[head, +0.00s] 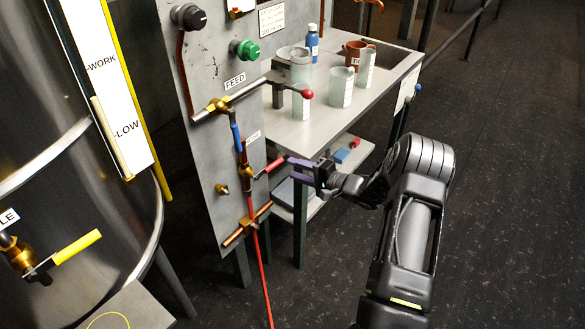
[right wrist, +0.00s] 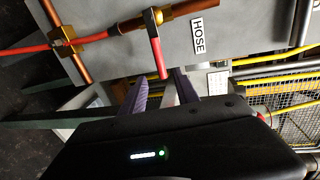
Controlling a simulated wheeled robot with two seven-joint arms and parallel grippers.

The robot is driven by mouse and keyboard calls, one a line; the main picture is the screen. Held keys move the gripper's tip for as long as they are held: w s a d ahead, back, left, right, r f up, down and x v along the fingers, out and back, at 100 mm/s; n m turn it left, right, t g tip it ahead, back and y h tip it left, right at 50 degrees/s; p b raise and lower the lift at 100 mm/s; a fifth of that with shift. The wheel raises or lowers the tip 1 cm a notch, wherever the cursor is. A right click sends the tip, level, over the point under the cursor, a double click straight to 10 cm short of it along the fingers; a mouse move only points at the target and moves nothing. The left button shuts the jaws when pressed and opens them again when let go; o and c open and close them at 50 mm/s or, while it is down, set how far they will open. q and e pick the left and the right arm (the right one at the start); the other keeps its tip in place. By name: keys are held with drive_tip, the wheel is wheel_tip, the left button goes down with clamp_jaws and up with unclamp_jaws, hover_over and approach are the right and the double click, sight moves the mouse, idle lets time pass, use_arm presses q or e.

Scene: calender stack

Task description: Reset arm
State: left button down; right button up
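My right gripper (head: 290,169) is at the front of the grey panel, its two purple fingers apart. The red-handled HOSE valve (head: 247,173) is just left of the fingertips, and its red handle (head: 276,164) points toward them. In the right wrist view, the end of the red handle (right wrist: 158,58) lies in line with the gap between the fingers (right wrist: 162,84). I cannot tell whether the fingers touch it. My left gripper is not in view.
The grey panel (head: 205,130) also carries a FEED valve with a red-knobbed lever (head: 306,94). A bench (head: 320,130) with cups and a blue bottle (head: 312,43) stands behind. A steel tank (head: 60,215) is at left. The floor at right is clear.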

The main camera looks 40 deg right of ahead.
idle(0.5)
wheel_tip(320, 180, down, 8)
drive_tip(key=s+n+g+h, duration=0.2)
drive_tip(key=s+n+h, duration=0.1)
drive_tip(key=n+h, duration=0.1)
drive_tip(key=s+a+f+n+g+p, duration=0.2)
drive_tip(key=s+a+f+g, duration=0.25)
drive_tip(key=a+f, duration=0.4)
drive_tip(key=s+a+r+n+g+y+p, duration=0.1)
drive_tip(key=s+a+n+g+p, duration=0.1)
drive_tip(key=s+a, duration=1)
drive_tip(key=s+a+r+n+g+y+p, duration=0.1)
drive_tip(key=s+a+n+g, duration=0.4)
drive_tip(key=s+a, duration=0.8)
drive_tip(key=a+g+y+p, duration=0.1)
drive_tip(key=a, duration=0.5)
drive_tip(key=shift+s+a+r+y, duration=0.15)
drive_tip(key=shift+a+r+y, duration=0.1)
drive_tip(key=shift+a+y, duration=0.05)
